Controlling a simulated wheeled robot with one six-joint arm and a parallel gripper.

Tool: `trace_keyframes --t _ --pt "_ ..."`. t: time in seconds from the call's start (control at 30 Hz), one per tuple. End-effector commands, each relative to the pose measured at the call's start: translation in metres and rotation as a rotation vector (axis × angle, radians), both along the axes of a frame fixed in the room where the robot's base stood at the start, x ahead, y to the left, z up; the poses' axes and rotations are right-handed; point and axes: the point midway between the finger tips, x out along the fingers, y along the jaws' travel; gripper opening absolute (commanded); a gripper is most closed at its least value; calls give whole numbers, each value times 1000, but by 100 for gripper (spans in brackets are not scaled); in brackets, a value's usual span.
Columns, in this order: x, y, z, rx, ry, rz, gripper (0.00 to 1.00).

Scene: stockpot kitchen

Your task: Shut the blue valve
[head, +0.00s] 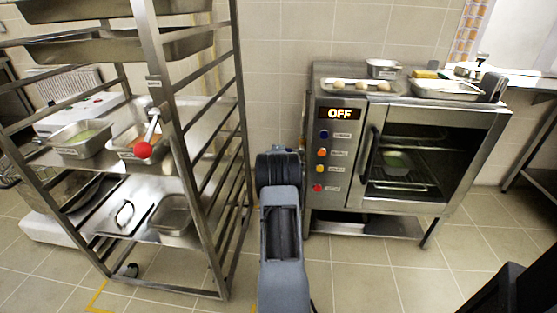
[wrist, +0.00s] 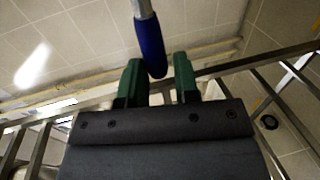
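The blue valve's handle (wrist: 150,42) shows in the wrist view as a blue grip on a pale metal rod that comes down from the top edge. The valve body is out of view. In the head view my arm hides the gripper, and the blue handle cannot be made out.
A metal rack (head: 163,75) with trays stands at the left, with a red-ball lever (head: 143,149) on it. An oven (head: 343,190) reading OFF stands right of my arm, with trays (head: 447,90) on top. Tiled floor (head: 365,275) is free in front of the oven.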

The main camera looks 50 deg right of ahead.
Motion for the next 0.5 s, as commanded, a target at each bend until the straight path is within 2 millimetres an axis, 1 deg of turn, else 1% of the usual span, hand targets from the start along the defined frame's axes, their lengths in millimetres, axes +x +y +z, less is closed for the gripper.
trace_keyframes --t 0.03,0.1,0.3,0.5 --pt "-4 7 5 1 0 1 29" --pt "-10 17 8 2 1 1 29" --pt "-31 49 15 2 0 0 29" --pt "-49 77 20 3 2 0 29"
